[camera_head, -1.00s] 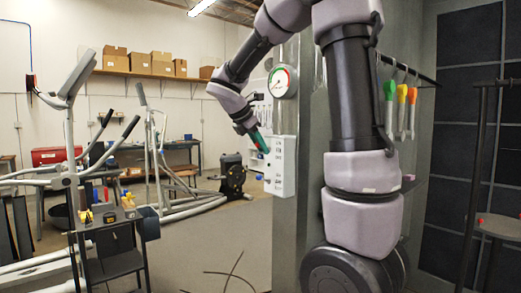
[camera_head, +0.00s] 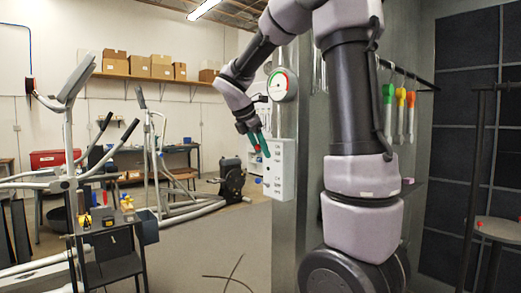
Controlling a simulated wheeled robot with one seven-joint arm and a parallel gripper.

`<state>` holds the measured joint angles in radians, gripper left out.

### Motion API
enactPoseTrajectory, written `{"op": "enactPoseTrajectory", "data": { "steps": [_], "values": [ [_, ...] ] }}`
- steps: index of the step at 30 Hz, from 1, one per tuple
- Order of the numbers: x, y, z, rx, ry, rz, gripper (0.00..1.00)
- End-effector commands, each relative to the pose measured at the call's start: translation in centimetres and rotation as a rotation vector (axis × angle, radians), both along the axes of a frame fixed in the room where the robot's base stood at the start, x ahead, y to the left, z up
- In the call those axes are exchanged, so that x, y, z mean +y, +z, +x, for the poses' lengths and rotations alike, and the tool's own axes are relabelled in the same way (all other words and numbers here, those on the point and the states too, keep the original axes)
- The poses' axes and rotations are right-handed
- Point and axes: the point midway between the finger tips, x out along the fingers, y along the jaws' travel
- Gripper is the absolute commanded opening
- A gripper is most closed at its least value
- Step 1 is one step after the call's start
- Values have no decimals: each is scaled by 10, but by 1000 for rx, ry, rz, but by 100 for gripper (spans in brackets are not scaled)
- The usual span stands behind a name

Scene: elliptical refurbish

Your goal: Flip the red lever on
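A white switch box (camera_head: 280,168) is fixed on the grey column, below a round gauge. A small red piece (camera_head: 265,149) shows at the top left of the box, beside my gripper; it may be the red lever, but it is too small to be sure. A small blue piece sits at the box's lower left edge. My gripper (camera_head: 262,144), with green fingers, is at the upper left edge of the box, pointing down and right. Its fingertips partly cover the box's edge. I cannot tell whether they touch the red piece.
The round gauge (camera_head: 283,85) is on the column just above the box. Coloured-handled tools (camera_head: 400,97) hang to the right. A small black cart (camera_head: 110,250) and exercise machines stand at the left. The floor between cart and column is mostly clear.

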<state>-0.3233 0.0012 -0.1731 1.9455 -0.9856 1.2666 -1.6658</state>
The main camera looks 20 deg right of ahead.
Motion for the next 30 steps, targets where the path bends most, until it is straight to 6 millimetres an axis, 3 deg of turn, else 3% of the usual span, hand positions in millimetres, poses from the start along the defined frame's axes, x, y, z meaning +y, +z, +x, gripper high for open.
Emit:
{"op": "enactPoseTrajectory", "data": {
  "steps": [8,21,30],
  "values": [
    [2,3,-1,0,1,0,53],
    [40,68,-21,-3,1,1,53],
    [53,90,-28,0,0,0,53]
  ]
}}
